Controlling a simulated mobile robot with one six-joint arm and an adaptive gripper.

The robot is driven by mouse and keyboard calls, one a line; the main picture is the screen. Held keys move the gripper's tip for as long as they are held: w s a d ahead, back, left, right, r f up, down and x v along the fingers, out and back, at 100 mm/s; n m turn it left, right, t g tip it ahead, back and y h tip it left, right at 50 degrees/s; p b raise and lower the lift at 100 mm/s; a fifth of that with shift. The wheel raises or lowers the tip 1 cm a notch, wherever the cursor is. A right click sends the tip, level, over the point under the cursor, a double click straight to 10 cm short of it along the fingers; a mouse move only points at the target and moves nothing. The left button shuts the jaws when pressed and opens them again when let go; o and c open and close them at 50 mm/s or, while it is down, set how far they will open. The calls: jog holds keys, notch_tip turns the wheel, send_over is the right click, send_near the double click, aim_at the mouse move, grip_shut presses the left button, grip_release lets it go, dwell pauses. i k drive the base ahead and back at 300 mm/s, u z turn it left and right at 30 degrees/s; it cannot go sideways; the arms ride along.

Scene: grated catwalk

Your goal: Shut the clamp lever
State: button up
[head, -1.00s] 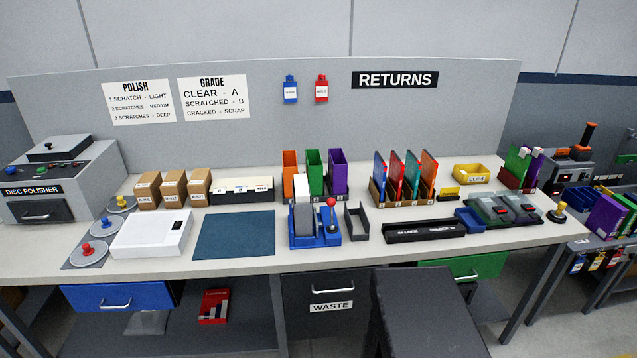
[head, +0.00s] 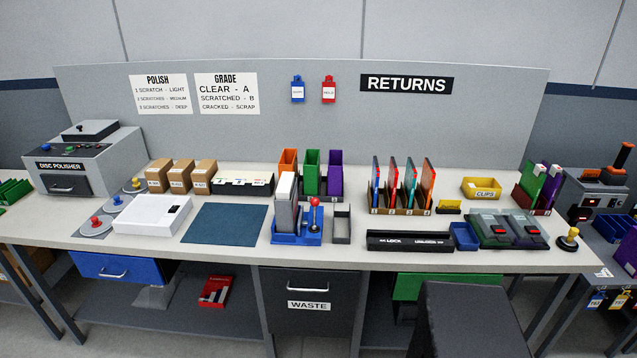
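The likely clamp is a blue fixture (head: 296,238) at the front middle of the bench, holding a tall grey and white block (head: 286,205). Its lever (head: 314,216) has a red ball knob and stands about upright on the right side of the fixture. No label on the fixture can be read. My gripper is not in view. A dark block-shaped part, likely mine, rises at the bottom right of the middle, apart from the fixture.
A small dark tray (head: 342,225) stands close right of the fixture. A blue mat (head: 224,223) lies to its left. Orange, green and purple bins (head: 311,178) stand behind. A long black lock/unlock bar (head: 410,241) lies to the right. A waste drawer (head: 308,290) is below.

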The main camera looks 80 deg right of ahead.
aim_at(315, 202)
jog(key=k, duration=1.9)
jog(key=z, duration=4.5)
jog(key=i, duration=0.1)
jog(key=u, duration=2.7)
jog(key=i, duration=0.6)
